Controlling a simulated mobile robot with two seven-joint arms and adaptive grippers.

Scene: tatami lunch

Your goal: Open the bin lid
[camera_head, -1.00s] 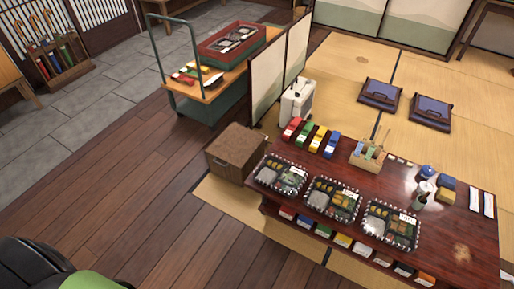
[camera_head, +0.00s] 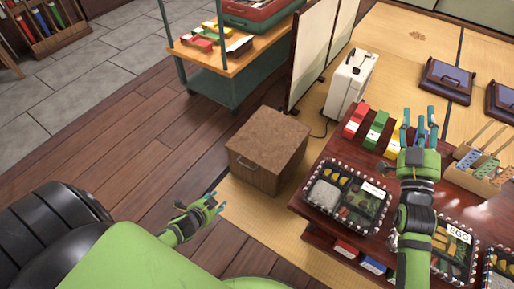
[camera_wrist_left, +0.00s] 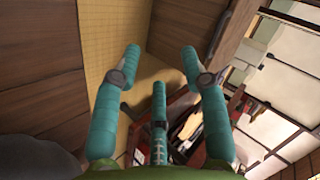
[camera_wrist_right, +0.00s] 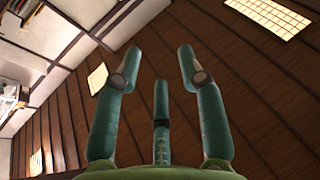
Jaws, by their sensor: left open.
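The bin is most likely the brown wooden box (camera_head: 267,150) in the middle of the head view. Its flat top lies closed, and a handle shows on its front. My left gripper (camera_head: 213,202) is to the lower left of the box, apart from it. In the left wrist view its fingers (camera_wrist_left: 160,75) are spread and empty. A brown surface at the top of that view may be the box's side. My right gripper (camera_head: 421,122) is raised over the low table, fingers pointing up. In the right wrist view its fingers (camera_wrist_right: 160,75) are spread and empty.
The low table (camera_head: 320,150) with bento trays (camera_head: 345,197) stands right of the box. A white case (camera_head: 349,82) and a folding screen (camera_head: 318,50) stand behind it. A green cart (camera_head: 215,80) is at the back left. Bare wooden floor (camera_head: 120,150) lies to the left.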

